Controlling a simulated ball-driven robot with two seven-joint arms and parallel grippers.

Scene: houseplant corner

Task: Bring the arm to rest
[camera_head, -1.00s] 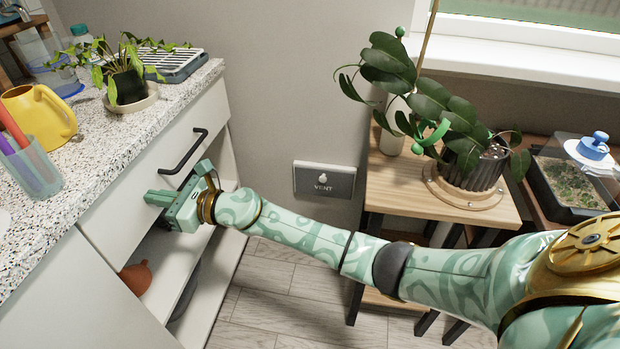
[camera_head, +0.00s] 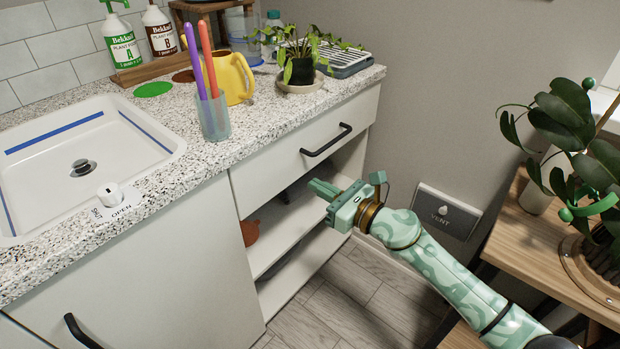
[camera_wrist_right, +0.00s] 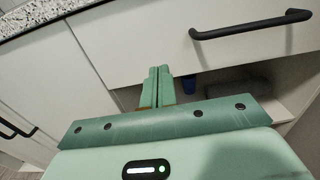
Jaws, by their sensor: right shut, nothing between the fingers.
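My right gripper (camera_head: 322,190) is green and shut, with nothing between its fingers. In the head view it is in front of the open shelf under the drawer (camera_head: 310,140), below the drawer's black handle (camera_head: 326,140) and apart from it. In the right wrist view the two fingers (camera_wrist_right: 158,88) lie side by side, pointing at the cabinet front, with the handle (camera_wrist_right: 252,24) above and to the right. My right arm reaches in from the lower right. My left gripper is not in view.
The counter (camera_head: 150,150) holds a sink (camera_head: 75,140), a cup (camera_head: 215,118) with two sticks, a yellow jug (camera_head: 236,80) and a potted plant (camera_head: 300,70). A terracotta pot (camera_head: 249,232) sits on the shelf. A wooden stand (camera_head: 530,235) with a plant is at the right.

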